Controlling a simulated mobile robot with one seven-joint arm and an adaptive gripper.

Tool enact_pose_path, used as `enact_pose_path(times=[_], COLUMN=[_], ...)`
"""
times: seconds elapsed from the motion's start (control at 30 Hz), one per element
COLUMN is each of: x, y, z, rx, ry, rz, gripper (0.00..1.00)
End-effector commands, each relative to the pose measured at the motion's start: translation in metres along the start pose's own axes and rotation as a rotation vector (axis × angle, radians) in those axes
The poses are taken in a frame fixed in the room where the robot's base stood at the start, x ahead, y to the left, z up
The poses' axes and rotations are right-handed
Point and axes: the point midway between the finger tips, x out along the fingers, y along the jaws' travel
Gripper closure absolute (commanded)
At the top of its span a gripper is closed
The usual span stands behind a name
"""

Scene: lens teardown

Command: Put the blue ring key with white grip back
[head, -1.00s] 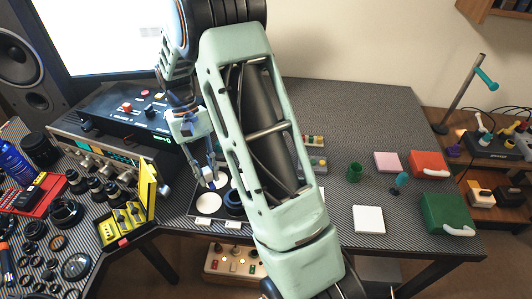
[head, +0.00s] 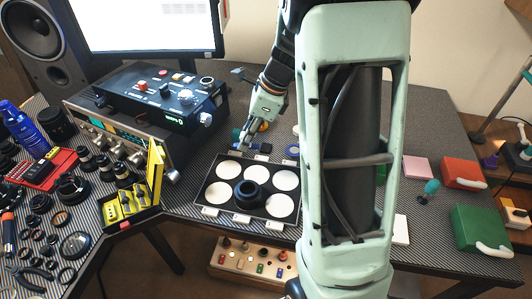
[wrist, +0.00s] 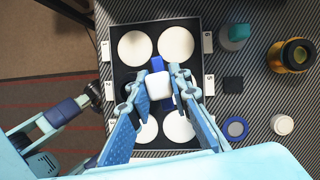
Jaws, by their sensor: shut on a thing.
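My gripper (head: 243,146) is at the far edge of the black tray (head: 205,196) in the head view. In the wrist view my gripper (wrist: 160,88) is shut on the blue ring key with white grip. The key's white grip (wrist: 160,83) sits between the fingers, with a blue part (wrist: 157,63) sticking out beyond it. In the wrist view the key appears over the tray's middle; its height above the tray cannot be told. The fingers and arm hide the rest of the key and part of the tray.
The tray holds several white discs and a dark ring (head: 249,194). A blue ring (wrist: 235,128), a white cylinder (wrist: 281,124) and a gold-rimmed part (wrist: 292,55) lie right of it. An open yellow case (head: 130,207) stands left. A control box (head: 165,95) is behind it.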

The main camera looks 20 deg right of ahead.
Motion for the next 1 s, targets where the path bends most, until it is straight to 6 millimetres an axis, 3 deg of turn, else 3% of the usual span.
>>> enact_pose_path(times=[0.33,0.73,1.0], x=[0.0,0.025,0.06], y=[-0.019,-0.096,-0.128], z=[-0.01,-0.046,-0.071], rx=[0.167,0.165,0.163], ry=[0.002,0.002,0.001], rz=[-0.068,-0.067,-0.065], gripper=[1.0,1.0,1.0])
